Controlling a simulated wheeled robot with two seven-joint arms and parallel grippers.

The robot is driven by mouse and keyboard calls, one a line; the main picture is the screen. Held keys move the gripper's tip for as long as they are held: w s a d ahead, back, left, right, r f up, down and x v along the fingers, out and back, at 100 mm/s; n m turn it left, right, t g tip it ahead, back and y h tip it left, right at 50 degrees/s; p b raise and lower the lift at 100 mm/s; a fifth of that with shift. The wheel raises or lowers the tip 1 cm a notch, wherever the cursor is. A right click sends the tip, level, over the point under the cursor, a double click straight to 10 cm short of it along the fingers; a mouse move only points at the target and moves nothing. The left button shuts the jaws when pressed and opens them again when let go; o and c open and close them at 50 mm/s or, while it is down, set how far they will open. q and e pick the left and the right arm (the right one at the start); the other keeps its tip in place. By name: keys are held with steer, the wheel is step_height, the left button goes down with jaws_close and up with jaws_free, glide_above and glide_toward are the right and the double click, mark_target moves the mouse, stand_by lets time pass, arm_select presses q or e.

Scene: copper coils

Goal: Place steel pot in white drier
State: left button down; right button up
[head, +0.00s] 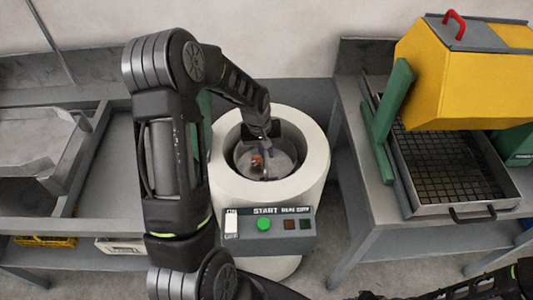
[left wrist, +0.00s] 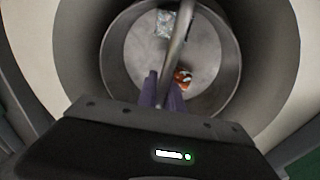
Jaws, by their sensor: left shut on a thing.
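The white drier (head: 222,165) stands in the middle of the head view, with its round top opening facing up. The steel pot (head: 240,171) is inside that opening, below the rim; it also shows in the left wrist view (left wrist: 112,62). A thin metal handle (left wrist: 178,38) arches over the pot. My left gripper (head: 265,172) reaches down into the opening, and its purple fingers (left wrist: 163,92) are shut on the handle. An orange-brown coil-like piece (left wrist: 183,76) and a clear or silvery piece (left wrist: 164,24) lie in the pot. Whether the pot touches the drier floor is hidden. My right gripper is not visible.
The drier's front panel (head: 295,245) has a green START button (head: 264,224). A sink bench (head: 95,190) stands on the left. On the right, a table (head: 347,120) bears a yellow drum (head: 460,75) over a mesh tray (head: 425,208).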

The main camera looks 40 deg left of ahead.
arm_select(q)
steer(key=shift+f, duration=0.85)
steer(key=shift+f, duration=0.2)
steer(key=c, duration=1.5)
jaws_free()
steer(key=shift+r, duration=0.1)
steer(key=shift+r, duration=0.6)
step_height(320, 180, up, 11)
steer(key=s+b, duration=0.1)
steer(key=s, duration=0.1)
steer(key=shift+a, duration=0.3)
